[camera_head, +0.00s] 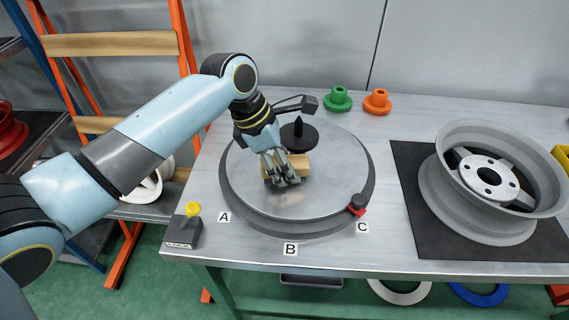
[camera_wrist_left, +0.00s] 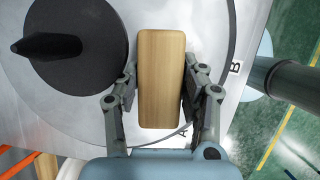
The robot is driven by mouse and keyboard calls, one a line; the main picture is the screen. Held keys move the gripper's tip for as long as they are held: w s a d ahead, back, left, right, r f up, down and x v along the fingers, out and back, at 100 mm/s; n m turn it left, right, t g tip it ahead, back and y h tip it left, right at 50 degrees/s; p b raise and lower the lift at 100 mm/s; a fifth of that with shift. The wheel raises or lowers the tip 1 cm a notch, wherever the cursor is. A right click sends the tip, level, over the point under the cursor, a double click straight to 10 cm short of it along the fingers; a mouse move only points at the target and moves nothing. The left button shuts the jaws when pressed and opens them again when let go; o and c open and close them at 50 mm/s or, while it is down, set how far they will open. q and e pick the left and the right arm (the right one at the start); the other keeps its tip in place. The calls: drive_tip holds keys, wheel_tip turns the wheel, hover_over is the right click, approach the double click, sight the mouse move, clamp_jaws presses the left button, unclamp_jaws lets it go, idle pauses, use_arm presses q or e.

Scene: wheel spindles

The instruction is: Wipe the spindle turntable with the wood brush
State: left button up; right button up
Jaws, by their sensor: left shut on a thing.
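The spindle turntable (camera_head: 330,185) is a round grey disc with a dark rim on the table. A black spindle (camera_head: 298,132) with a pointed top stands on it; it also shows in the left wrist view (camera_wrist_left: 75,45). My left gripper (camera_head: 284,178) is over the turntable, just in front of the spindle. It is shut on the wood brush (camera_head: 301,166), a light wooden block, which fills the space between the fingers in the left wrist view (camera_wrist_left: 161,78). The brush is at the disc's surface; whether it touches cannot be told. My right gripper is not in view.
A grey wheel (camera_head: 490,177) lies on a black mat (camera_head: 420,165) at right. Green (camera_head: 338,99) and orange (camera_head: 377,101) flanged parts stand behind the turntable. A yellow-knobbed LOCK box (camera_head: 184,232) is at front left. A red-black clamp (camera_head: 356,205) sits on the rim near label C.

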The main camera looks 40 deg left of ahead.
use_arm(q)
drive_tip(key=shift+f, duration=1)
idle(0.3)
drive_tip(key=shift+s+d+r+p, duration=0.25)
drive_tip(key=shift+s+d+p, duration=0.2)
drive_tip(key=shift+s+p, duration=0.55)
drive_tip(key=shift+s+d+p, duration=0.3)
drive_tip(key=shift+d+p, duration=0.05)
drive_tip(key=shift+p, duration=0.65)
drive_tip(key=shift+s+d+f+p, duration=0.1)
drive_tip(key=shift+s+d+p, duration=0.1)
drive_tip(key=shift+s+p, duration=0.1)
